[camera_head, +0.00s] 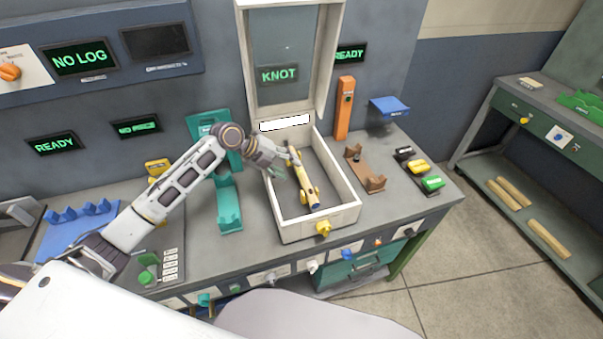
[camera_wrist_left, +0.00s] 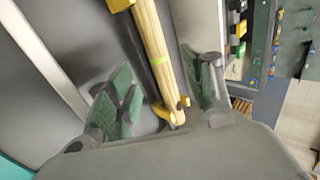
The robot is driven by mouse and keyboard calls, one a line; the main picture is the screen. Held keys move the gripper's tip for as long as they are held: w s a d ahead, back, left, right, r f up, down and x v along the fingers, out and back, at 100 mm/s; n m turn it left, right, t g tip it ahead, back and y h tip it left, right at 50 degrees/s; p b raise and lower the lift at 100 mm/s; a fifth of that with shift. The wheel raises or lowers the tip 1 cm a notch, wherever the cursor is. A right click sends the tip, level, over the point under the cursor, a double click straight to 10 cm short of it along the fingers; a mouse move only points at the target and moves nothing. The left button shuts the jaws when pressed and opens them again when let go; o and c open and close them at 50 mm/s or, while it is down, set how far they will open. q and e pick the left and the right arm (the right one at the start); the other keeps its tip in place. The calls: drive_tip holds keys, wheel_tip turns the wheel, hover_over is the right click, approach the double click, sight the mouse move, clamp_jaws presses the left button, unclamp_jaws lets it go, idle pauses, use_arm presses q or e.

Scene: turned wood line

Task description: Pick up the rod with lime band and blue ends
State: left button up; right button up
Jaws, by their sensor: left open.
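The wooden rod (camera_head: 305,186) lies on yellow holders inside an open white-framed box (camera_head: 347,215). Its near end looks dark blue in the head view; the far end is hidden. In the left wrist view the rod (camera_wrist_left: 152,38) shows a lime band, with yellow supports near both visible ends. My left gripper (camera_head: 286,165) is over the box at the rod's far part. In the left wrist view its open green-padded fingers (camera_wrist_left: 157,82) stand on either side of the rod, apart from it. I cannot tell the exact height between fingers and rod.
The box's raised glass lid (camera_head: 284,62) stands behind it. A teal cradle (camera_head: 229,205) is to the left. A brown cradle (camera_head: 366,172), an orange post (camera_head: 344,108) and coloured switches (camera_head: 419,167) are to the right. A side bench (camera_head: 530,190) holds several wooden pieces.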

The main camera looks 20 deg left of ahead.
sight(299, 173)
use_arm(q)
drive_tip(key=shift+w+d+f, duration=0.1)
drive_tip(key=shift+d+f, duration=0.15)
drive_tip(key=shift+f, duration=0.05)
drive_tip(key=shift+p+x, duration=0.8)
drive_tip(key=shift+x, duration=1.8)
drive_tip(key=shift+c, duration=0.4)
clamp_jaws()
